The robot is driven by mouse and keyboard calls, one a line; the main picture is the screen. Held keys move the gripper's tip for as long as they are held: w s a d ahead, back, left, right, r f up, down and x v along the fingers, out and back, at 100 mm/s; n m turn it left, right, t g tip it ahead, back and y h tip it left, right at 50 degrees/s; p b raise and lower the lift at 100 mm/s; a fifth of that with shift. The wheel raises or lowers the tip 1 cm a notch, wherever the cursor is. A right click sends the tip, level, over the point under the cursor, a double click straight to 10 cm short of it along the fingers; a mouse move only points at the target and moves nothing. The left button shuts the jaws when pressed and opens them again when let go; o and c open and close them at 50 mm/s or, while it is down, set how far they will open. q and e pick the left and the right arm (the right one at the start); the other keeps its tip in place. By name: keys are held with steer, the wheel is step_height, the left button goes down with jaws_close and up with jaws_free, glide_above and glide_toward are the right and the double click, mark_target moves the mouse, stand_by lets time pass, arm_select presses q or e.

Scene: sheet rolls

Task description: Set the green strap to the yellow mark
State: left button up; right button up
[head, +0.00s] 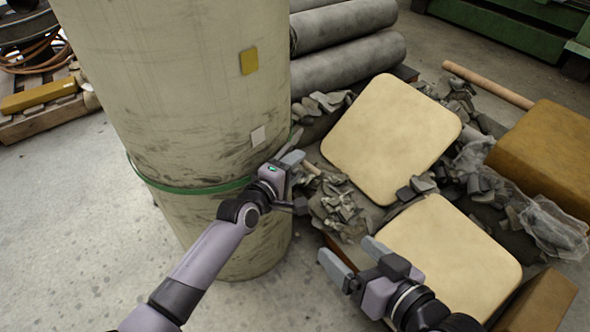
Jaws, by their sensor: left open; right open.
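A large upright cream roll (190,90) with dark scuffs fills the left half of the head view. The green strap (200,189) runs around its lower part. The yellow mark (249,61) is a small patch higher on the roll's right side. My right gripper (346,258) is open and empty over the front of the crate area, apart from the roll.
Two cream cushions (390,140) lie among grey scraps (335,205) at the right. A brown block (550,150) and clear plastic wrap (555,228) are at the far right. Grey rolls (350,65) lie behind. A pallet (40,118) stands at the far left. Floor at left is clear.

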arm_select(q)
steer(key=shift+w+d, duration=0.2)
steer(key=shift+w, duration=0.05)
arm_select(e)
steer(key=shift+a, duration=0.15)
arm_select(q)
jaws_close()
arm_select(e)
steer(key=s+d+g+h+p, duration=0.2)
steer(key=s+d+h+p, duration=0.25)
steer(key=d+p, duration=0.8)
arm_select(q)
step_height(320, 180, up, 26)
steer(key=p, duration=1.2)
arm_select(e)
step_height(320, 180, up, 9)
steer(key=a, duration=0.1)
steer(key=shift+a+r+t+h, duration=0.2)
steer(key=shift+a+t+h, duration=0.1)
steer(key=shift+a+h, duration=0.1)
arm_select(q)
steer(key=shift+a+f, duration=0.1)
